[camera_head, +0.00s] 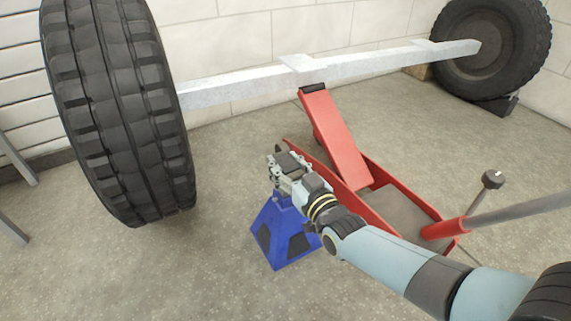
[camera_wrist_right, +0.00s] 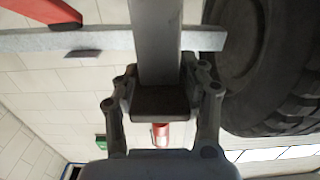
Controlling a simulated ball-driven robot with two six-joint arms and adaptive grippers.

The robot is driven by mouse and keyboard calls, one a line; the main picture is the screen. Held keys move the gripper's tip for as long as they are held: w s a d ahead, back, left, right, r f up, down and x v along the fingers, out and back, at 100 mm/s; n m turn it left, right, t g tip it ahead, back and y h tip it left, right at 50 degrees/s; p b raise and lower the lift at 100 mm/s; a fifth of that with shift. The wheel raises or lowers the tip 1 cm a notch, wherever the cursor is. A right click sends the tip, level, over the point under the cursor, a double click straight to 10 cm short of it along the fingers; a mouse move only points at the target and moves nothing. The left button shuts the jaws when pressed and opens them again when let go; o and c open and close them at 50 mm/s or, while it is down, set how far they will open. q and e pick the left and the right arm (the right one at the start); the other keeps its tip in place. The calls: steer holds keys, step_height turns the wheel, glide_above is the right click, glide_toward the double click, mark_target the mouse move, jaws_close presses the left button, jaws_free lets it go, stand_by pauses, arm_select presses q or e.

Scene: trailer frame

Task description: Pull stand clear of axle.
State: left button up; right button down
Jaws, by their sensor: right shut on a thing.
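The blue stand (camera_head: 285,236) is upright on the floor, nearer to me than the axle (camera_head: 240,85). My right gripper (camera_head: 284,166) is at the top of the stand and covers its upper part in the head view. In the right wrist view, the gripper (camera_wrist_right: 160,95) is shut on the stand's grey post (camera_wrist_right: 157,40), with a finger on each side. The pale axle (camera_wrist_right: 100,42) passes behind the post there. In the head view a gap of floor shows between the stand and the axle. My left gripper is not in view.
A red floor jack (camera_head: 340,140) stands right of the stand, its dark pad just under the axle. Its grey handle (camera_head: 520,208) reaches right. A large tire (camera_head: 120,110) is at the left, another wheel (camera_head: 490,50) at the far right. Floor left of the stand is clear.

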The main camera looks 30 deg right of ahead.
steer(key=shift+s+f, duration=0.15)
steer(key=shift+f, duration=0.05)
steer(key=c, duration=1.1)
jaws_free()
steer(key=o, duration=0.5)
steer(key=shift+r, duration=0.1)
steer(key=shift+c, duration=0.2)
steer(key=s, duration=1.2)
steer(key=shift+a, duration=0.25)
